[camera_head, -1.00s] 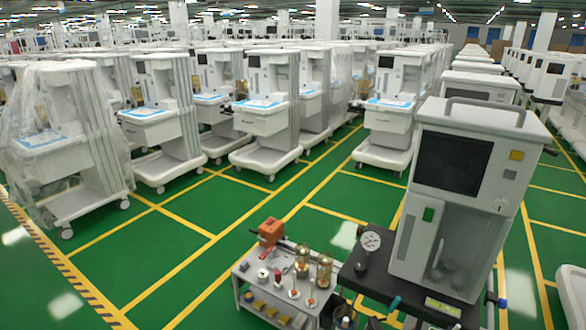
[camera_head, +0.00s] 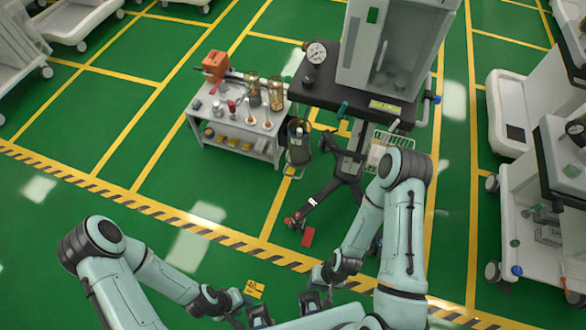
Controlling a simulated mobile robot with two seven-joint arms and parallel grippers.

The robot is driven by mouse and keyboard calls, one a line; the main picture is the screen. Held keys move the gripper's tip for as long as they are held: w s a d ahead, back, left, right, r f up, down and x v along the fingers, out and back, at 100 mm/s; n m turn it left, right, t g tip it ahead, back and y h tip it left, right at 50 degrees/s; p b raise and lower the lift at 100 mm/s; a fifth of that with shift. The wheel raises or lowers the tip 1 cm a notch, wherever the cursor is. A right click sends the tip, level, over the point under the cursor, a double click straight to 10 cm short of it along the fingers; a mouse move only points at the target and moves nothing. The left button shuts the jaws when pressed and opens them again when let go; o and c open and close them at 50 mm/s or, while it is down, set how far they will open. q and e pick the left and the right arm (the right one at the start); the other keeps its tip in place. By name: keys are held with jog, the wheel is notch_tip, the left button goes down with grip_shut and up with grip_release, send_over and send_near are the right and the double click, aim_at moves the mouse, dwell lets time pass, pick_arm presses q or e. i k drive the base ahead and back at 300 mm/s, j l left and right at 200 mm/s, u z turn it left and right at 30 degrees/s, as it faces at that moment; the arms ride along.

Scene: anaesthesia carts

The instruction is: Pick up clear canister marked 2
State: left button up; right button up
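Two clear canisters with amber-brown contents stand upright side by side at the back right of a small white table (camera_head: 262,154), the left canister (camera_head: 253,91) and the right canister (camera_head: 275,92). A third clear, darker canister (camera_head: 298,143) is at the left side of the black-topped cart (camera_head: 312,88). No number is legible on any of them. My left gripper (camera_head: 258,316) and my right gripper (camera_head: 314,301) are low at the bottom centre, well apart from the canisters. Their fingers are small and partly hidden, so their opening is unclear.
An orange device (camera_head: 214,65) and several small items share the white table. A pressure gauge (camera_head: 317,53) and a grey machine (camera_head: 395,45) stand on the black-topped cart. Green floor is open to the left. Another cart (camera_head: 540,205) stands at the right.

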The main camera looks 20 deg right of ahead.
aim_at(298, 146)
jog(key=z, duration=0.45)
jog(key=i+j+z, duration=0.1)
jog(key=z, duration=0.3)
jog(key=j+z, duration=0.1)
jog(key=z, duration=0.8)
jog(key=j+z, duration=0.15)
jog(key=z, duration=0.25)
jog(key=j+z, duration=0.5)
jog(key=k+j+z, duration=0.15)
jog(key=j+z, duration=0.3)
jog(key=k+j+z, duration=0.1)
jog(key=j, duration=0.25)
jog(key=k+j+z, duration=0.15)
jog(key=j, duration=0.2)
jog(key=k+j+z, duration=0.1)
jog(key=k+j, duration=0.15)
